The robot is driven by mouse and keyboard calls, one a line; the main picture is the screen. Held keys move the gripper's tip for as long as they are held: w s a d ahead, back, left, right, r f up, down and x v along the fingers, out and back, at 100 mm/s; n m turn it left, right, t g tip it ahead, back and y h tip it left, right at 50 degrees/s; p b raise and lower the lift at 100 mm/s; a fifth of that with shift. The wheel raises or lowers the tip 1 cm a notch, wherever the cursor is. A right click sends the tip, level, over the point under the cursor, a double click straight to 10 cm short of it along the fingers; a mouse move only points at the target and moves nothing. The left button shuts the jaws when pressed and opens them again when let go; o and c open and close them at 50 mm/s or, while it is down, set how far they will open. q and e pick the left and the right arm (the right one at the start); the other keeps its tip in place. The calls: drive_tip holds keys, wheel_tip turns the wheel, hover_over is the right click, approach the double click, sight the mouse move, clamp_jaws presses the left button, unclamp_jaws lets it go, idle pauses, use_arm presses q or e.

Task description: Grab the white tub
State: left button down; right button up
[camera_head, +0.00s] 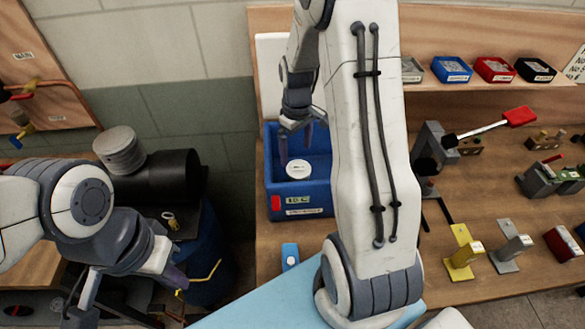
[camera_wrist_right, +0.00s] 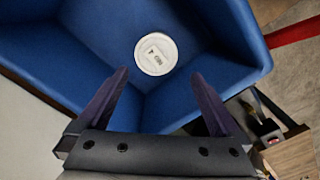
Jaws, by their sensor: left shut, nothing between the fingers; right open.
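The white tub (camera_head: 298,169) has a round white lid with a small label and sits inside a blue bin (camera_head: 300,200) on the bench. In the right wrist view the tub (camera_wrist_right: 156,54) lies ahead of the fingertips, near the bin's inner wall (camera_wrist_right: 215,40). My right gripper (camera_head: 296,148) reaches down into the bin above the tub. It is open, with its purple fingers (camera_wrist_right: 160,85) apart and nothing between them. My left gripper (camera_head: 178,280) is at the lower left, shut and empty, far from the bin.
Small blue (camera_head: 451,69), red (camera_head: 495,69) and black (camera_head: 535,70) trays stand on the shelf at the right. A dark cylinder (camera_head: 165,178) and blue drum (camera_head: 205,255) stand left of the bin.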

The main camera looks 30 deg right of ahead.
sight(299, 169)
drive_tip(key=shift+d+f+b, duration=0.15)
drive_tip(key=shift+f+b, duration=0.35)
drive_tip(key=shift+f, duration=0.45)
drive_tip(key=shift+w+d+f, duration=0.1)
drive_tip(key=shift+d+f, duration=0.05)
drive_tip(key=shift+f, duration=0.15)
wheel_tip(299, 169, down, 5)
drive_tip(key=shift+r+p, duration=0.15)
drive_tip(key=shift+p, duration=0.45)
drive_tip(key=f, duration=0.1)
drive_tip(key=f+p, duration=0.2)
drive_tip(key=f, duration=0.1)
drive_tip(key=shift+s+d, duration=0.1)
drive_tip(key=shift+s, duration=0.15)
drive_tip(key=shift+f, duration=0.65)
drive_tip(key=c, duration=1.2)
use_arm(q)
drive_tip(key=shift+w+r, duration=0.1)
drive_tip(key=shift+r, duration=0.7)
use_arm(e)
drive_tip(key=shift+w, duration=0.1)
drive_tip(key=shift+c, duration=0.2)
drive_tip(key=shift+r, duration=0.2)
